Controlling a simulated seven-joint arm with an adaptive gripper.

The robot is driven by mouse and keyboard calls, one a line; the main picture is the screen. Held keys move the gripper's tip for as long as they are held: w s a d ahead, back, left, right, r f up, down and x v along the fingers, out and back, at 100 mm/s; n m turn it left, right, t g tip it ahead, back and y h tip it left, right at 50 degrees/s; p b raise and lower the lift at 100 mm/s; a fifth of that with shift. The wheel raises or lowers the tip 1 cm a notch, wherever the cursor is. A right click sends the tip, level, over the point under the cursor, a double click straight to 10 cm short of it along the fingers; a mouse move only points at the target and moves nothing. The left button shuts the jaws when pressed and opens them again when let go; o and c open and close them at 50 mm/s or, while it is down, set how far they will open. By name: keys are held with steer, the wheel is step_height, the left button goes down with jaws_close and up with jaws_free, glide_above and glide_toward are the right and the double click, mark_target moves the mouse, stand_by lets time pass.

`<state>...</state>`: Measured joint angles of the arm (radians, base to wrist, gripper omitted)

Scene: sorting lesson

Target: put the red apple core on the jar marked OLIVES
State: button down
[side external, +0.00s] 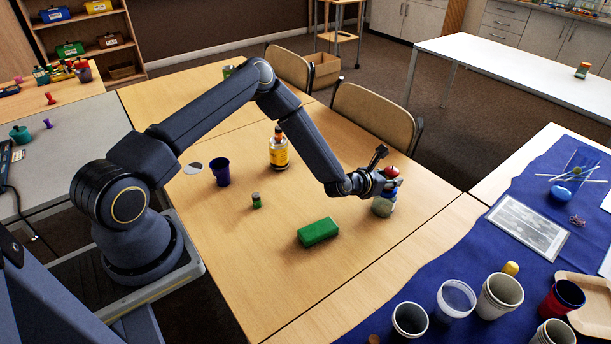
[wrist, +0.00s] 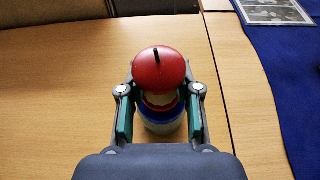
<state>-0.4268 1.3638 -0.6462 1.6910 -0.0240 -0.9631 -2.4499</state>
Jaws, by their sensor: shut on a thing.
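The red apple core (wrist: 159,68) has a round red top with a dark stem and a pale middle. My gripper (wrist: 159,95) is shut on it, one finger on each side. In the side view the apple core (side external: 391,171) is at the end of my gripper (side external: 384,182), directly over a squat jar (side external: 383,206). In the wrist view the jar (wrist: 162,125) shows partly below the core, with a blue rim. I cannot tell whether core and jar touch. No label can be read on this jar.
A bottle with a yellow label (side external: 278,150), a dark blue cup (side external: 220,171), a small green jar (side external: 257,200) and a green block (side external: 318,232) stand on the wooden table. A chair (side external: 374,119) is at its far edge. Several cups stand on the blue cloth (side external: 440,268).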

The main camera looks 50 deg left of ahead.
steer(key=shift+f, duration=0.15)
steer(key=c, duration=0.8)
jaws_free()
